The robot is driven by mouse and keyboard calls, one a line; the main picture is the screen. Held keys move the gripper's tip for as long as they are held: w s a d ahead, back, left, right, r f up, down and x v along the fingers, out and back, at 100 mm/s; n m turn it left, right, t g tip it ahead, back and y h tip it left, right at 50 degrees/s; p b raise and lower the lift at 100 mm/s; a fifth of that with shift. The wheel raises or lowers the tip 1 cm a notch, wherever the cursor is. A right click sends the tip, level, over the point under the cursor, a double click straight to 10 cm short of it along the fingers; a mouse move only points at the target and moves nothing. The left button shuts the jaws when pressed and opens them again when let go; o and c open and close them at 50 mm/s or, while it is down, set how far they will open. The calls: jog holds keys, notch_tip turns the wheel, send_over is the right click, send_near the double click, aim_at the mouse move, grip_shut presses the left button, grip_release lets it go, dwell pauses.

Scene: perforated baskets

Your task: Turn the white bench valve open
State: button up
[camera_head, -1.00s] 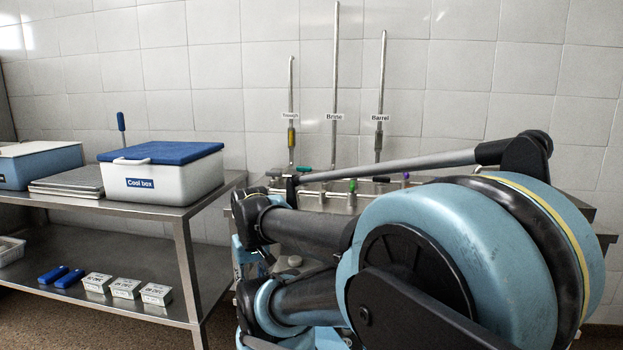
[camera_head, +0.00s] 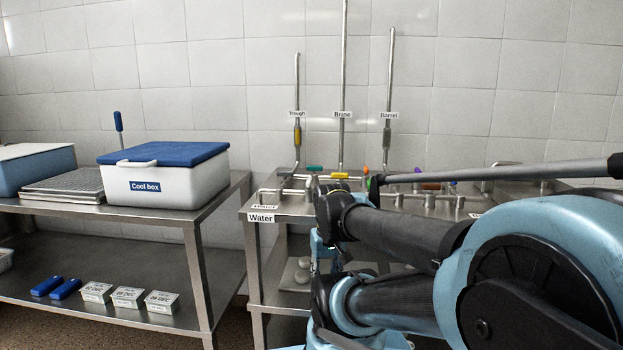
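The steel bench with the valves (camera_head: 256,239) stands in the middle, with pipes and small coloured valve handles on its top. I cannot pick out a white valve handle; my arm covers part of the bench top and front. My arm's blue and black links fill the lower right. My gripper cannot be made out, so its state does not show.
A "Water" label (camera_head: 261,218) is on the bench's left front corner. Tall pipes tagged Trough, Brine and Barrel rise behind. A steel table (camera_head: 205,215) at left bears a cool box (camera_head: 165,185); small labelled blocks (camera_head: 128,298) lie on its lower shelf.

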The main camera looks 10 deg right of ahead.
notch_tip(320, 180, up, 38)
jog(key=m+g, duration=0.2)
jog(key=m, duration=0.2)
send_over(309, 179)
notch_tip(309, 179, down, 17)
jog(key=shift+s+r, duration=0.1)
jog(key=shift+c, duration=0.3)
grip_shut()
